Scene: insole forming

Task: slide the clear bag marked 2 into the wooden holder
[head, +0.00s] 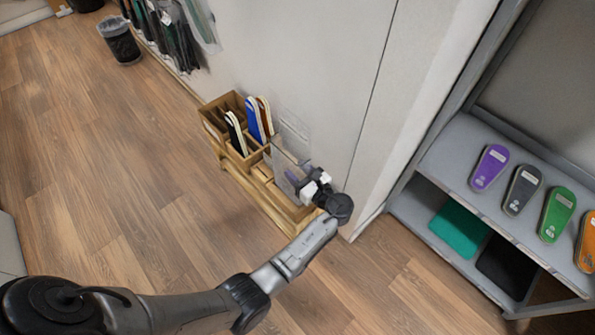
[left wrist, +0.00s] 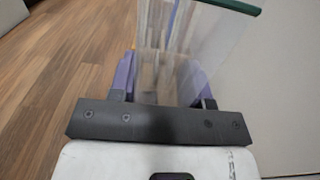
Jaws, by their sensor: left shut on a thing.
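My left gripper (head: 303,181) is at the right part of the wooden holder (head: 240,180), beside the wall. It is shut on a clear bag (head: 282,164), which stands roughly upright over the holder's right part. In the left wrist view the bag (left wrist: 205,40) rises between the purple fingers of the gripper (left wrist: 158,80), and a dark green strip shows at its top. I cannot read a 2 on it. I cannot tell whether the bag's lower edge is inside a compartment or just above it. My right gripper is out of view.
Black (head: 235,133) and blue (head: 255,120) insoles stand in the holder's left compartments. The wall is close behind the holder. A grey shelf (head: 455,150) with purple, grey, green and orange insoles stands at right. The wooden floor in front is clear.

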